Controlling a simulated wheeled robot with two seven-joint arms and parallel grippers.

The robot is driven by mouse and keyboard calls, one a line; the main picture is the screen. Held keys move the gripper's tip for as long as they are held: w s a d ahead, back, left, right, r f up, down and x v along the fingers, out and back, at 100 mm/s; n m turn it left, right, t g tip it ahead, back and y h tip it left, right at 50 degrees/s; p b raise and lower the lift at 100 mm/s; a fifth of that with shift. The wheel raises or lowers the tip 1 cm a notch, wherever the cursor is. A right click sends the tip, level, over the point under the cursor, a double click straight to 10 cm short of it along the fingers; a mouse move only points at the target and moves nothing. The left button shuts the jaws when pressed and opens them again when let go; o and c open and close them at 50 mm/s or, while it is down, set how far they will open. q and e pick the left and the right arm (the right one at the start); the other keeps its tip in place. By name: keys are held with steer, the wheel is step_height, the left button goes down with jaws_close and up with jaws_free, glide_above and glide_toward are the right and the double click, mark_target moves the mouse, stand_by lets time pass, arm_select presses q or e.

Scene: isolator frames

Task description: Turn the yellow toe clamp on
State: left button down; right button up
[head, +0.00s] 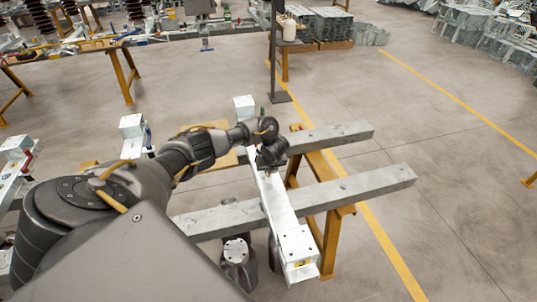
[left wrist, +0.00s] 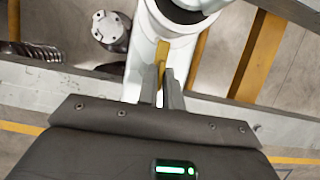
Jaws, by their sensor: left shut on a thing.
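The yellow toe clamp (left wrist: 162,52) shows in the left wrist view as a small yellow lever against a white frame part (left wrist: 150,55). My left gripper (left wrist: 162,75) is shut on it, with its two grey fingers close together at the lever. In the head view my left gripper (head: 268,158) is over the far part of the white frame beam (head: 277,205); the clamp cannot be made out there. My right gripper is not in view.
The white beam lies across two grey rails (head: 345,188) on yellow trestles (head: 331,240). A white end block (head: 298,246) is at its near end. More white frame parts (head: 132,125) stand to the left. Open floor (head: 450,150) lies to the right.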

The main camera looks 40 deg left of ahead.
arm_select(q)
steer(key=c, duration=1.6)
jaws_free()
steer(key=shift+o, duration=0.2)
steer(key=shift+r, duration=0.15)
steer(key=p+v, duration=0.6)
steer(key=v, duration=0.4)
steer(key=shift+r, duration=0.3)
steer(key=shift+d, duration=0.2)
